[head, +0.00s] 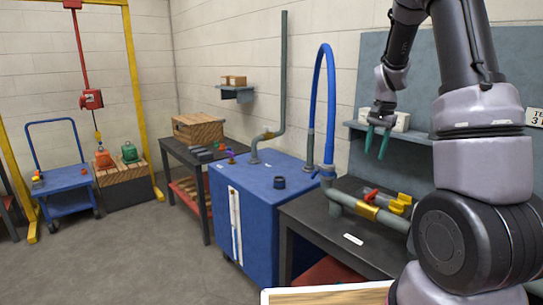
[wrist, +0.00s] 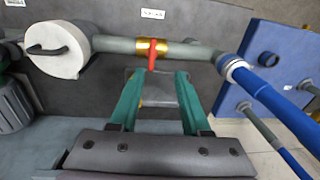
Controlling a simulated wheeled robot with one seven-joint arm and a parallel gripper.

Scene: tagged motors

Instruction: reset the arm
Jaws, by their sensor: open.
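My gripper (head: 378,140) hangs in the air at the right in the head view, in front of the wall shelf and above the dark bench. Its two green fingers are apart with nothing between them. In the wrist view my gripper (wrist: 158,95) points toward a grey pipe with a brass fitting (wrist: 170,50) and a red handle (wrist: 152,55), which lie beyond the fingertips. My arm (head: 470,130) rises on the right of the head view and covers part of the bench and wall.
The dark bench (head: 312,223) carries the pipe with its brass fitting (head: 367,211) and yellow parts (head: 401,204). A blue cabinet (head: 262,220) with a blue hose (head: 313,95) stands left of it. A shelf (head: 415,135) is near the gripper. Open floor (head: 150,255) lies at left.

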